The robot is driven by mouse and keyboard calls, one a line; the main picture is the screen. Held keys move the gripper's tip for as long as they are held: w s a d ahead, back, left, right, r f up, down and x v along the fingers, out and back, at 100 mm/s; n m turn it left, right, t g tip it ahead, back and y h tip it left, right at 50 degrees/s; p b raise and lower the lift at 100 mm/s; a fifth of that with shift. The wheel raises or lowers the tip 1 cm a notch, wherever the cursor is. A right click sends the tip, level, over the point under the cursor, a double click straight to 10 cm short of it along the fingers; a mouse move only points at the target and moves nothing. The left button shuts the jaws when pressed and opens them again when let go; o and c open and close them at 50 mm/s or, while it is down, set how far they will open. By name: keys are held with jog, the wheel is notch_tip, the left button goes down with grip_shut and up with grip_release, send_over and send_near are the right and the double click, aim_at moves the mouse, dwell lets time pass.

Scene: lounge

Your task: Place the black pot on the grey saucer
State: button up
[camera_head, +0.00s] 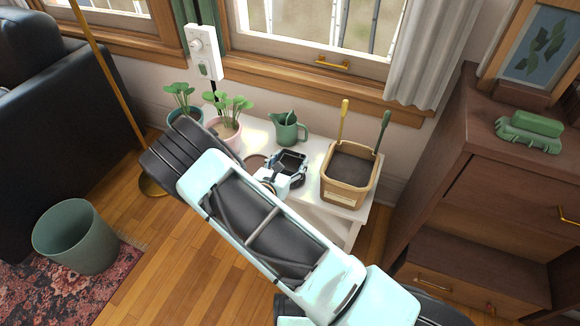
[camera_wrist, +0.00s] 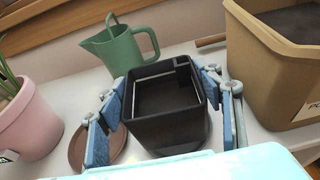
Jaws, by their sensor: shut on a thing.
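The black pot (camera_wrist: 158,132) is square, empty and upright in the middle of the wrist view. It also shows beyond my arm in the head view (camera_head: 290,163). My gripper (camera_wrist: 162,98) is shut on it, with blue finger pads against its left and right sides. A dark rounded edge (camera_wrist: 203,140) shows under the pot at the lower right. It may be the grey saucer, mostly hidden by the pot. I cannot tell whether the pot touches it.
A reddish-brown saucer (camera_wrist: 76,150) lies left of the pot on the white table (camera_head: 315,152). A green watering can (camera_wrist: 118,52) stands behind, a tan planter (camera_head: 348,180) with tools on the right, and a pink potted plant (camera_head: 224,130) on the left.

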jog(key=shift+f, duration=0.75)
jog(key=shift+f, duration=0.15)
jog(key=o, duration=1.2)
jog(key=shift+s+a+r, duration=0.15)
jog(key=shift+s+r, duration=0.1)
jog(key=shift+r, duration=0.05)
jog(key=p+v, duration=0.3)
jog(key=v, duration=0.8)
jog(key=shift+s, duration=0.2)
